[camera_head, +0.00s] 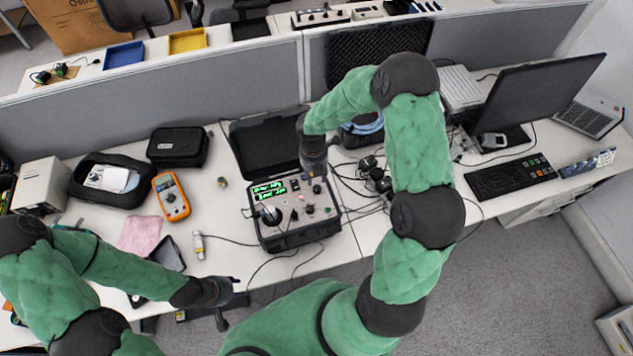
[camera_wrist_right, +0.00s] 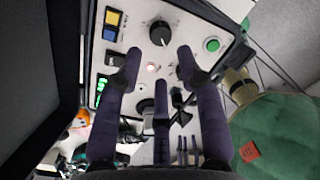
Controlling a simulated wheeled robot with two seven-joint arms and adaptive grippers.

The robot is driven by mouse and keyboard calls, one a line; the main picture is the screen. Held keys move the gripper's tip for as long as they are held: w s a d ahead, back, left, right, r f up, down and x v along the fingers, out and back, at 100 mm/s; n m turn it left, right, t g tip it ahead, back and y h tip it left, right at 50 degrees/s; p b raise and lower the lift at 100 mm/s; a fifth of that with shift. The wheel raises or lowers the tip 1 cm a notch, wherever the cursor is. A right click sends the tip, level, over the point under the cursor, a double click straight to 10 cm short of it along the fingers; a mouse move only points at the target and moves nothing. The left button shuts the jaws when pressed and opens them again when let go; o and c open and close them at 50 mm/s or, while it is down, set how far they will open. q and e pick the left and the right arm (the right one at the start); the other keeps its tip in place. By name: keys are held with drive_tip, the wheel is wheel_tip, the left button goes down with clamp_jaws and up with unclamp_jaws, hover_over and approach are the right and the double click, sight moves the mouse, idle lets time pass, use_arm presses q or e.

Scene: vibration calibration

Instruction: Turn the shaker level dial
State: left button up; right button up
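The shaker unit (camera_head: 290,235) is an open black case with a light panel and a green-lit display (camera_head: 268,190). In the right wrist view its panel (camera_wrist_right: 182,18) shows a black dial (camera_wrist_right: 160,33) near the top and another black knob (camera_wrist_right: 147,108) lower down. Labels are too small to tell which is the level dial. My right gripper (camera_wrist_right: 159,72) is open and empty above the panel, its fingers spread below and either side of the upper dial; in the head view it (camera_head: 316,172) hides the panel's back right. My left gripper (camera_head: 230,302) is open and empty by the front table edge.
The raised lid (camera_head: 268,140) stands behind the panel. An orange multimeter (camera_head: 171,196) lies left, cables and small black parts (camera_head: 374,172) right. A grey partition (camera_head: 230,85) runs behind.

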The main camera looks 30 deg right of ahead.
wheel_tip(320, 180, up, 5)
drive_tip(key=shift+w+a+f, duration=0.1)
idle(0.7)
